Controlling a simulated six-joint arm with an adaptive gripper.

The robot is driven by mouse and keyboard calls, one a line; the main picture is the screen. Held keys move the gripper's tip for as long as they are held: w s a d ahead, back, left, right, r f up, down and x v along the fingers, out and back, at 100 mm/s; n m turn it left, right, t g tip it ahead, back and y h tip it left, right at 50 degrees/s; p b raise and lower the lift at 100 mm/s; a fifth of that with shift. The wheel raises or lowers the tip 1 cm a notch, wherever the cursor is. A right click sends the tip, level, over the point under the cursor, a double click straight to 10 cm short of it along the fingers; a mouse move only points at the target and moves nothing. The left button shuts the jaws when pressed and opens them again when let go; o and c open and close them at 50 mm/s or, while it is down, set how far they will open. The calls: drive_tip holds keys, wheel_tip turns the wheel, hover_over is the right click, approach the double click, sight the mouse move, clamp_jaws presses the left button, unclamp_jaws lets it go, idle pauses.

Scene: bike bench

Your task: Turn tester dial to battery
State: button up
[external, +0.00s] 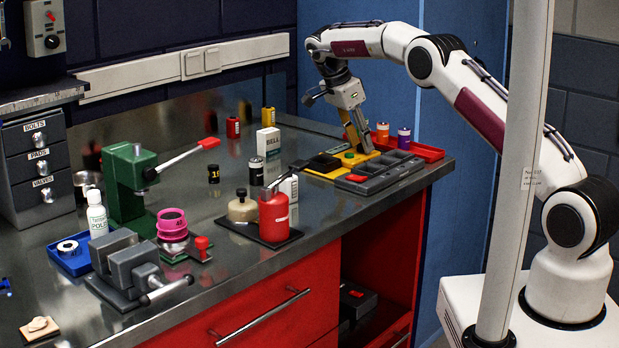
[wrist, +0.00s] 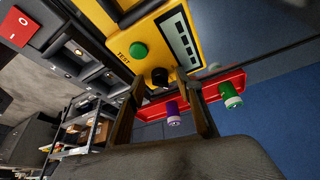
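The yellow tester (external: 326,172) sits at the right end of the steel bench. In the wrist view its yellow face (wrist: 117,32) carries a green TEST button (wrist: 138,49), a pale display with dark bars (wrist: 182,38) and a small black dial (wrist: 160,77). My gripper (wrist: 166,90) points down at the tester, its two fingers apart with the dial between their tips. I cannot tell whether either finger touches the dial. The dial's pointer and markings are not readable. In the external view my gripper (external: 367,151) is low over the tester's right end and hides the dial.
A dark grey tray unit with a red switch (external: 357,178) lies along the tester's near side. A white box (external: 268,142) stands farther left.

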drive_tip(key=shift+s+d+n+t, duration=0.1)
drive_tip(key=shift+n+t, duration=0.3)
drive_tip(key=shift+n, duration=0.5)
